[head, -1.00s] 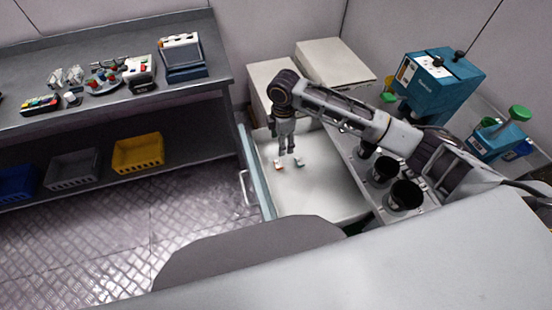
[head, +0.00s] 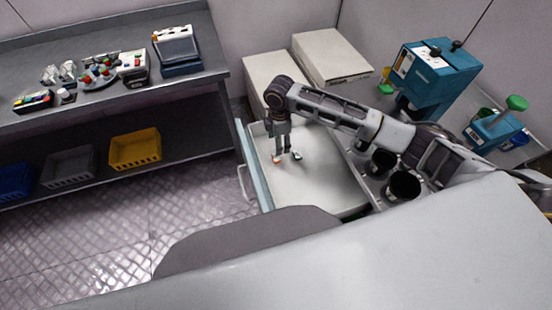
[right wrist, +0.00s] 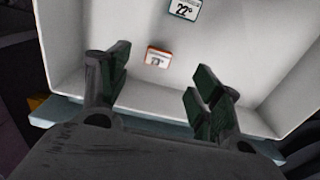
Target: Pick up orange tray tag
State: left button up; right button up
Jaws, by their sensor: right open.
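The orange-edged tag (head: 277,159) lies on the floor of a white open drawer or bin (head: 325,190). In the right wrist view the orange tag (right wrist: 158,57) shows a white face with dark digits and lies a little beyond the gap between my fingers. A dark-green-edged tag (head: 297,156) lies beside it, to the right; in the right wrist view this tag (right wrist: 185,9) reads 22° at the top edge. My right gripper (head: 286,153) points down into the bin, just above the tags. Its fingers (right wrist: 160,76) are apart with nothing between them. My left gripper is not seen.
The bin's walls surround the tags. Dark cups (head: 403,186) stand right of the bin, with a teal machine (head: 437,75) behind them. White boxes (head: 330,58) lie at the back. A grey shelf bench (head: 110,90) with a yellow basket (head: 135,149) stands at left.

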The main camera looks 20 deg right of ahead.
aim_at(276, 159)
notch_tip(276, 159, down, 3)
jog(key=shift+f, duration=0.55)
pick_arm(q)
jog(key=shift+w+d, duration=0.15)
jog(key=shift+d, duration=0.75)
